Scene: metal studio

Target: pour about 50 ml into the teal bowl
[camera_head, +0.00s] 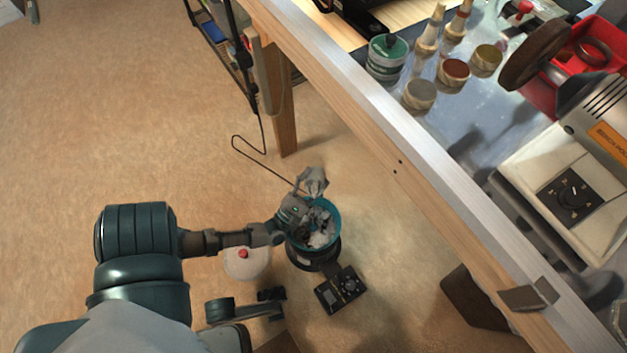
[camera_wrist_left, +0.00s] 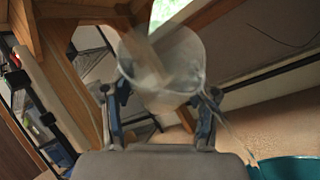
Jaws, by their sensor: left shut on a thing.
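The teal bowl (camera_head: 339,222) is low by the floor beside the bench, on a dark round base. Pale and dark shapes show inside it; I cannot tell what they are. Its teal rim also shows at the lower right of the left wrist view (camera_wrist_left: 290,168). My left gripper (camera_head: 303,197) is at the bowl's upper left edge, shut on a clear cup (camera_head: 314,180). In the left wrist view the cup (camera_wrist_left: 160,85) sits between both fingers (camera_wrist_left: 160,110). Its liquid level and exact tilt are unclear.
A black device with a dial (camera_head: 341,290) lies just below the bowl. A white round thing with a red knob (camera_head: 246,262) is left of it. The bench edge (camera_head: 400,150) runs diagonally on the right, with jars (camera_head: 387,57) and a machine (camera_head: 570,170) on top.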

